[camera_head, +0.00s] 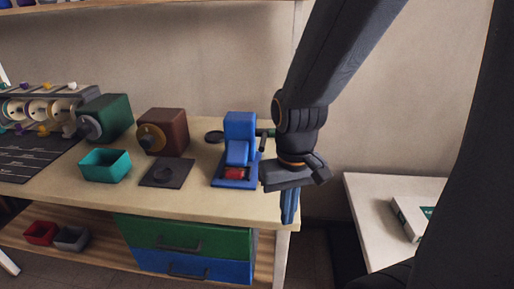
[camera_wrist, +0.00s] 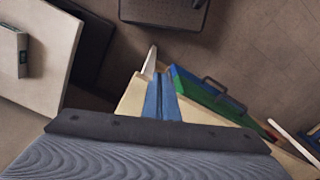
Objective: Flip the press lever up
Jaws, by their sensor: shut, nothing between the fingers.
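A blue press (camera_head: 241,128) stands near the right end of the workbench, with a red piece (camera_head: 237,173) low on its front. A dark bar (camera_head: 265,133) sticks out from its right side and looks like the lever; its far end is hidden or merges with my arm. My gripper (camera_head: 289,215) is shut and empty. It points down, to the right of the press by the bench's right front corner, apart from the press. In the wrist view my blue fingers (camera_wrist: 161,100) are together over the bench corner; the press is not visible there.
Left of the press are a dark square plate (camera_head: 167,173), a brown box with a dial (camera_head: 163,130), a teal tray (camera_head: 105,166) and a green box (camera_head: 108,117). Green and blue drawers (camera_head: 185,238) sit below the top. A side table (camera_head: 375,205) stands right.

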